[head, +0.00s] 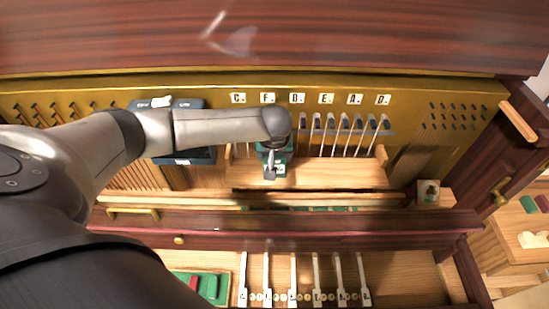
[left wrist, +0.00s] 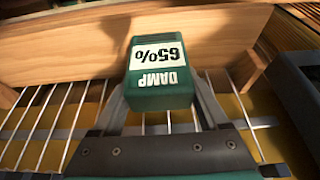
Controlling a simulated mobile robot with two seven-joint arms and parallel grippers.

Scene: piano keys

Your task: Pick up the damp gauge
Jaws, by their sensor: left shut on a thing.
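The damp gauge (left wrist: 160,98) is a small dark green block with a white label reading DAMP 65%, upside down in the left wrist view. My left gripper (head: 273,170) is shut on it, with a finger on each side. In the head view the gripper hangs over the wooden shelf inside the piano, below the letter tags, and mostly hides the gauge. In the left wrist view the gauge is near a wooden board; whether it touches the wood is unclear. My right gripper is in neither view.
Several thin pale rods (head: 345,135) stand right of the gripper under letter tags (head: 297,98). A dark blue tray-like box (head: 185,103) lies behind my left arm. A wooden rail (head: 330,222) crosses in front, with white keys (head: 293,280) below. A small block (head: 428,192) sits right.

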